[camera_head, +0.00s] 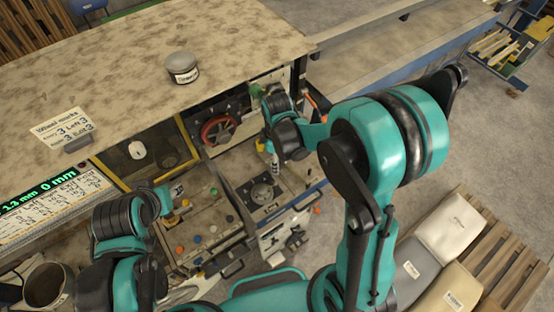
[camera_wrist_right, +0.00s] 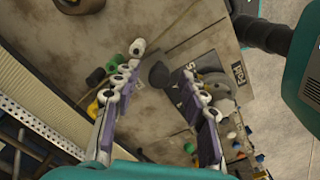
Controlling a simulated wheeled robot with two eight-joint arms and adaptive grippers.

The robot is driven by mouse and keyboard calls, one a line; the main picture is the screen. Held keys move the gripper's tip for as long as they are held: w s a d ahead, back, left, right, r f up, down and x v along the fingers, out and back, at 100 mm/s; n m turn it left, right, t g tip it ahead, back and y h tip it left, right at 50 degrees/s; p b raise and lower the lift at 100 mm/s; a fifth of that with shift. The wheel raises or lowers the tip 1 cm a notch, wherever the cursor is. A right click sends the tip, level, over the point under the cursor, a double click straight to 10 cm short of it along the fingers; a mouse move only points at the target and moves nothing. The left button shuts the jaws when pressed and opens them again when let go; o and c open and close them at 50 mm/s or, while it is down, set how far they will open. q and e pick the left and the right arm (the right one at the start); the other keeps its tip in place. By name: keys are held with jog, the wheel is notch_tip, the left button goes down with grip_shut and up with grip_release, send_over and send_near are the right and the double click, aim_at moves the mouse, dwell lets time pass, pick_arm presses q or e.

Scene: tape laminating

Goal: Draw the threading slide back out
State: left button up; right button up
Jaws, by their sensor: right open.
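My right gripper (camera_head: 271,160) reaches down over the machine front from the right. In the right wrist view its two purple-padded fingers (camera_wrist_right: 158,98) are spread apart. A dark rounded knob-like part (camera_wrist_right: 160,75) shows between and beyond the fingertips; I cannot tell whether they touch it. A grey round part (camera_wrist_right: 214,86) lies behind the right finger, beside a dark label. In the head view a plate with a round metal part (camera_head: 262,192) sits below the right gripper. I cannot tell which part is the threading slide. My left gripper (camera_head: 168,197) is at the control panel's left; its fingers are unclear.
A red handwheel (camera_head: 218,130) is left of the right gripper. A panel with coloured buttons (camera_head: 205,230) stands in front. A labelled tin (camera_head: 182,68) and a wheel-marks card (camera_head: 62,127) are on the worktop. Packed sacks (camera_head: 452,225) lie at the right.

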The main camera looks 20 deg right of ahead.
grip_shut()
jog(key=s+d, duration=0.5)
jog(key=s, duration=0.8)
jog(key=shift+s+b, duration=0.15)
jog(key=shift+b, duration=0.2)
jog(key=shift+c, duration=1.3)
grip_release()
jog(key=shift+o, duration=1.3)
jog(key=shift+s, duration=0.2)
notch_tip(320, 180, up, 12)
